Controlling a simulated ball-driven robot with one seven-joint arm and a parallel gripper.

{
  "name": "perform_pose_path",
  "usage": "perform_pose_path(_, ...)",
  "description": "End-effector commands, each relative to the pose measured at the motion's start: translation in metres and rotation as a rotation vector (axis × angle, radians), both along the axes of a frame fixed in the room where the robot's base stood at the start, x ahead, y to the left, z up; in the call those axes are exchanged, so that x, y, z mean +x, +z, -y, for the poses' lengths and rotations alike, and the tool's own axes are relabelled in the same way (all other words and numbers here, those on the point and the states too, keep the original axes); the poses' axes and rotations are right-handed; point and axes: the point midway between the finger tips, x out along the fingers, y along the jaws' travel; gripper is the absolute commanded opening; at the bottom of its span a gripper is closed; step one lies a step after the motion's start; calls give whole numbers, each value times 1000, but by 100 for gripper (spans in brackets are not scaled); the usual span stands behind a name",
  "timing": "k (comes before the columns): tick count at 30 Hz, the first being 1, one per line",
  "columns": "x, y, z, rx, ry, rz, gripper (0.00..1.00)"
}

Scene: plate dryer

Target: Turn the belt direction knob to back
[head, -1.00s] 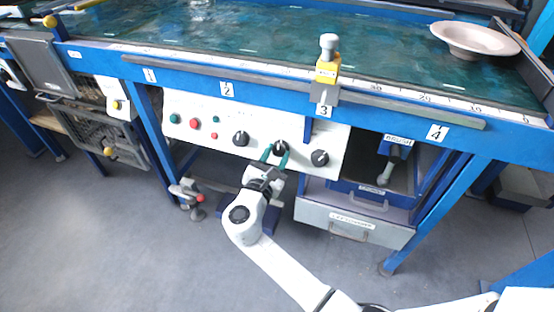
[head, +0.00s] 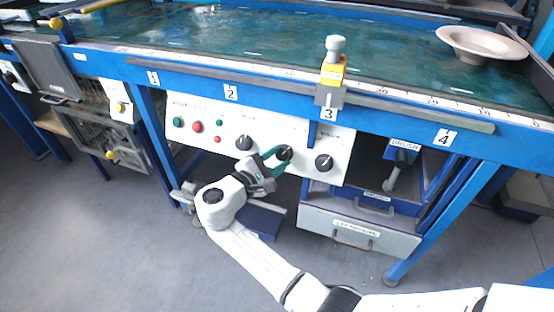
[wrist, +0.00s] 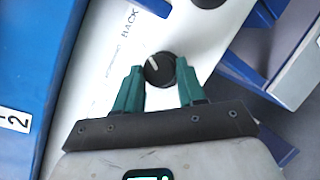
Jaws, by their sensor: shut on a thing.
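The white control panel (head: 220,140) under the belt carries three black knobs. My gripper (head: 278,158) is at the middle knob (head: 284,152), reaching in from the lower left with its green fingers. In the wrist view, my gripper (wrist: 160,76) has a finger on either side of the black knob (wrist: 160,69) and is shut on it. The knob's white mark points to the upper left there, towards the printed word BACK (wrist: 129,25). The knob's other lettering is too blurred to read.
A left knob (head: 244,142) and a right knob (head: 324,162) flank the middle one. Green and red buttons (head: 197,127) sit further left. A drawer (head: 358,228) and a brush (head: 394,174) are at the right. A pale bowl (head: 481,44) rests on the belt.

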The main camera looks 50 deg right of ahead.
Motion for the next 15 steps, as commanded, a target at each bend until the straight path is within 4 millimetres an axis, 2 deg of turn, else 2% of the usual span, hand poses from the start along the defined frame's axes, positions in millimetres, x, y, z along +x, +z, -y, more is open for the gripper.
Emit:
perform_pose_path(14,-1,-1,0,5,-8,10,9)
perform_pose_path(15,0,-1,0,5,-8,10,42)
